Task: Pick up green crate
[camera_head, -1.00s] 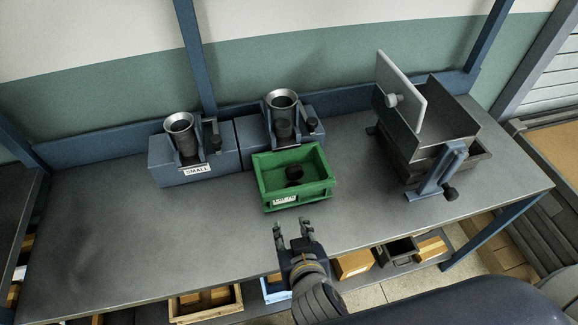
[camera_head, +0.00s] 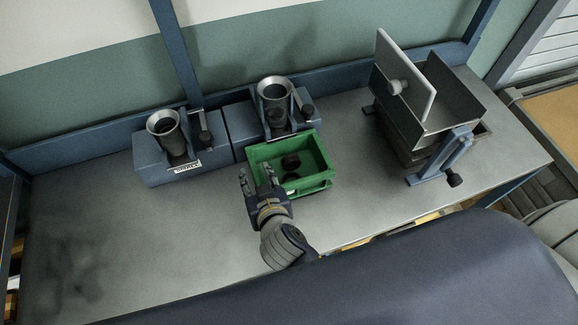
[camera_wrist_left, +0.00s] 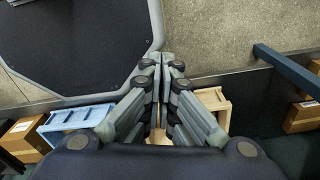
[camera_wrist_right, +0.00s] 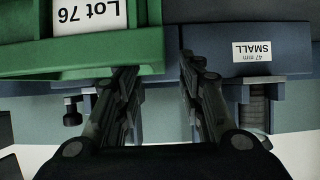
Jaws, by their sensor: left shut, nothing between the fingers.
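The green crate (camera_head: 318,150) stands on the grey bench, in front of the right-hand blue grinder, with dark round pieces inside. My right gripper (camera_head: 258,178) is open at the crate's front left corner. In the right wrist view, the crate's green wall (camera_wrist_right: 100,52) with a "Lot 76" label fills the upper left, and the open right fingers (camera_wrist_right: 158,75) point at its edge, with a clear gap between them. Whether a finger touches the crate cannot be told. My left gripper (camera_wrist_left: 162,60) is shut and empty, seen only in the left wrist view, above the floor.
Two blue grinders with metal funnels stand at the back; the left one (camera_head: 150,165) is labelled "SMALL". A metal hopper (camera_head: 440,100) with an upright plate stands at the right. The bench (camera_head: 130,240) is bare at left. A light-blue bin (camera_wrist_left: 75,118) shows low down.

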